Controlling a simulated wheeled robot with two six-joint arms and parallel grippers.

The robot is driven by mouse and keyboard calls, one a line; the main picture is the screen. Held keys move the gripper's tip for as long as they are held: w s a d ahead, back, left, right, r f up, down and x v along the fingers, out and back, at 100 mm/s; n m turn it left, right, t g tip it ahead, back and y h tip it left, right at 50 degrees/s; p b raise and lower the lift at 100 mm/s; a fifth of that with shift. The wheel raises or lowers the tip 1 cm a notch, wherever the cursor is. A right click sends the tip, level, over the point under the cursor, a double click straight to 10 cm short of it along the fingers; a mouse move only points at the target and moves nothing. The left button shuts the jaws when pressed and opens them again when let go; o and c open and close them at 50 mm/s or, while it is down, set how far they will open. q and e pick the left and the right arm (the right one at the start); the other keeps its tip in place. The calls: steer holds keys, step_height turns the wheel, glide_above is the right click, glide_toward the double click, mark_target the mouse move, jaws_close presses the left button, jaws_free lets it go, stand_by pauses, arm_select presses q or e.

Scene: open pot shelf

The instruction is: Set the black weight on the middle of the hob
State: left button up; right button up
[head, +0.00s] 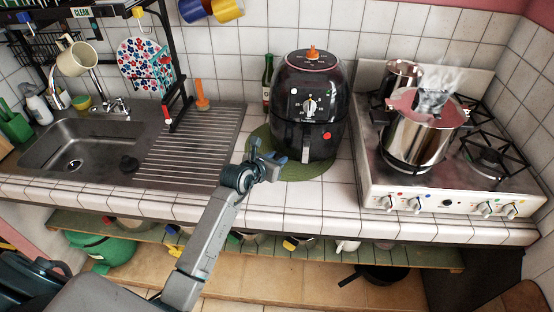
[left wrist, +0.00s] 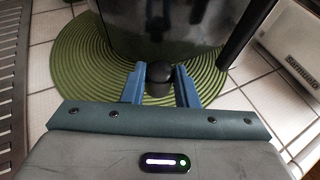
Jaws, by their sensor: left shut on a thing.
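My left gripper (head: 268,160) is in front of the black air fryer, at its lower left. In the left wrist view, its blue fingers (left wrist: 160,88) are shut on a small dark rounded thing, which I take to be the black weight (left wrist: 160,73). It is in front of the fryer over the green mat; I cannot tell if it touches the mat. In the head view the fingers mostly hide it. The hob (head: 368,170) is at the right, white with dark burners. A steaming steel pot (head: 420,140) stands on its front left. My right gripper is not in view.
The air fryer (head: 308,105) stands on a round green mat (head: 310,172). A dark bottle (head: 267,80) is behind it. A second pot (head: 402,76) is on the hob's back left.

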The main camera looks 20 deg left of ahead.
arm_select(q)
steer(key=shift+w+a, duration=0.2)
steer(key=shift+w, duration=0.5)
steer(key=shift+w+f+p, duration=0.2)
steer(key=shift+w+p, duration=0.1)
steer(key=shift+p, duration=0.05)
step_height(320, 180, down, 3)
steer(key=shift+s+f+p, duration=0.1)
steer(key=shift+p, duration=0.45)
steer(key=shift+f, duration=0.2)
steer(key=o, duration=1)
